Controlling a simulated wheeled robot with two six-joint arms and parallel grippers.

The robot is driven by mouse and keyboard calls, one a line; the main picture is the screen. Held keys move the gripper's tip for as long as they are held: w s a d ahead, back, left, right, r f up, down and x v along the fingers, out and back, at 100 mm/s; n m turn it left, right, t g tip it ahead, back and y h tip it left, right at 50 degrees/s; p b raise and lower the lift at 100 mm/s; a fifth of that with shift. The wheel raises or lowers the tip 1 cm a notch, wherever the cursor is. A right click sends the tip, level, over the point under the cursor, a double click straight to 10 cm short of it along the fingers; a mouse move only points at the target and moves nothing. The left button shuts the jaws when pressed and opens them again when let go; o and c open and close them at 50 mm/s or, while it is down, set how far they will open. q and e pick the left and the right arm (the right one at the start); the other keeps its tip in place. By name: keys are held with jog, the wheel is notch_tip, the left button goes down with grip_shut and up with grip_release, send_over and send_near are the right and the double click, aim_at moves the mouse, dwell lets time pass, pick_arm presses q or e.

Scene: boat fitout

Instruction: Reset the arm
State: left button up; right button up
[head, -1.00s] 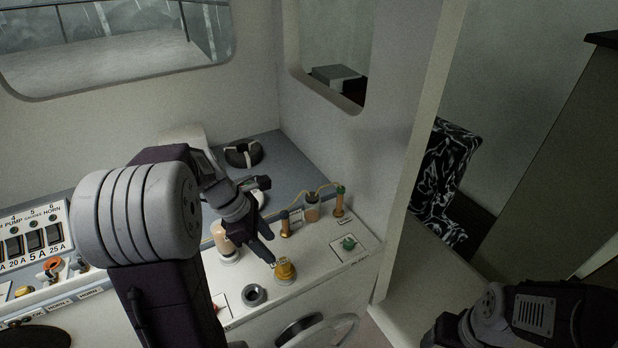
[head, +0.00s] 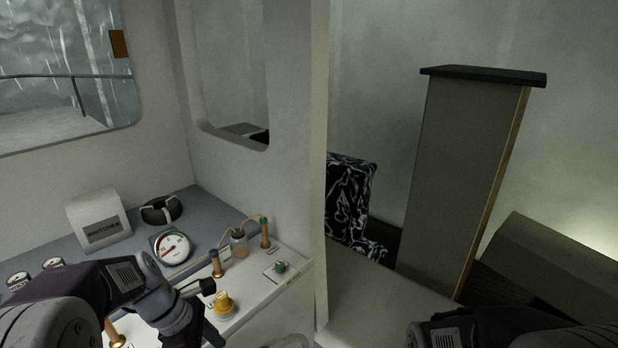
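My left arm comes in from the lower left in the head view. Its gripper (head: 211,313) has its two dark fingers apart, with nothing visible between them. It is in front of the white console, just left of a yellow knob (head: 225,305) in the picture; I cannot tell whether it touches anything. Part of my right arm (head: 480,330) shows at the bottom right edge, and its gripper is out of the picture.
The console holds a round gauge (head: 170,247), a switches box (head: 97,220), a glass jar (head: 239,243) between two copper-coloured posts, and a green knob (head: 281,267). A wall edge (head: 321,170) borders it. A patterned chair (head: 349,200) and tall cabinet (head: 462,180) stand beyond.

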pick_arm(q)
jog(key=s+d+f+m+y+b, duration=0.1)
jog(key=s+f+m+y+b, duration=0.3)
jog(key=f+m, duration=1)
jog(key=s+m+b, duration=0.2)
jog(key=m, duration=0.4)
jog(key=shift+s+d+f, duration=0.15)
jog(key=shift+s+f, duration=0.1)
jog(key=shift+s, duration=0.15)
pick_arm(e)
notch_tip(320, 180, down, 7)
jog(key=s, duration=0.1)
pick_arm(q)
jog(key=shift+w, duration=0.1)
